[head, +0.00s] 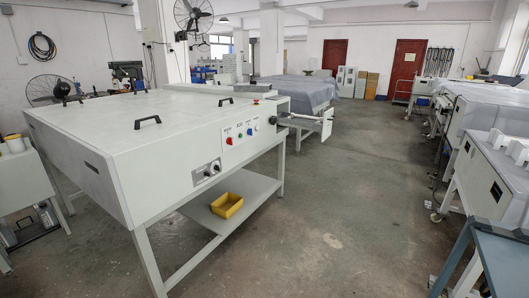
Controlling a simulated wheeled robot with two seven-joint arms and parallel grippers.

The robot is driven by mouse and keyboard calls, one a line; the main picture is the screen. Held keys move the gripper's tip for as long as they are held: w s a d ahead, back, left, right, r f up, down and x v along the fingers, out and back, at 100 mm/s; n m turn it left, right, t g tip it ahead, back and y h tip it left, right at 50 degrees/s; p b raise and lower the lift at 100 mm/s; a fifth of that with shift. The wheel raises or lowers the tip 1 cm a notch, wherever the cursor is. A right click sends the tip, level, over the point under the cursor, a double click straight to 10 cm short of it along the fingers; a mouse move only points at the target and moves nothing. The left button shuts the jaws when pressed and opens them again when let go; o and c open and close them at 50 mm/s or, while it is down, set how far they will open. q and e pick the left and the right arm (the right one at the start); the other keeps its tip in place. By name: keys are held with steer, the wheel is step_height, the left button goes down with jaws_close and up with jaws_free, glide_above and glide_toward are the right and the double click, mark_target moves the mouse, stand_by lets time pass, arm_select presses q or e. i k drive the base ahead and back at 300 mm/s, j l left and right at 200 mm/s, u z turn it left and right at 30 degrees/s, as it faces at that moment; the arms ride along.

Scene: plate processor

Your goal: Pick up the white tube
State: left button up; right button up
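I cannot pick out a white tube for certain. A small white cylinder-like item (15,144) stands on the cabinet at the far left edge, with a yellowish thing beside it. Small white pieces (497,138) also lie on top of the machine at the right edge. Both are too small to tell their exact shape. Neither of my grippers shows in the head view.
A large white plate processor (150,130) with black handles fills the left and middle. A yellow bin (227,205) sits on its lower shelf. A blue-grey table (495,245) stands at the lower right. The floor (350,200) between is clear.

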mark_target(293, 114)
steer(key=i+j+z, duration=0.1)
steer(key=i, duration=0.4)
steer(key=i+j+z, duration=0.1)
steer(key=i, duration=0.4)
steer(key=i+j+z, duration=0.15)
steer(key=i, duration=0.35)
steer(key=i+j+z, duration=0.1)
steer(key=i, duration=0.35)
steer(key=i+z, duration=0.15)
steer(key=i, duration=0.5)
steer(key=i+j+z, duration=0.1)
steer(key=i, duration=0.55)
steer(key=i+j+z, duration=0.15)
steer(key=i, duration=0.5)
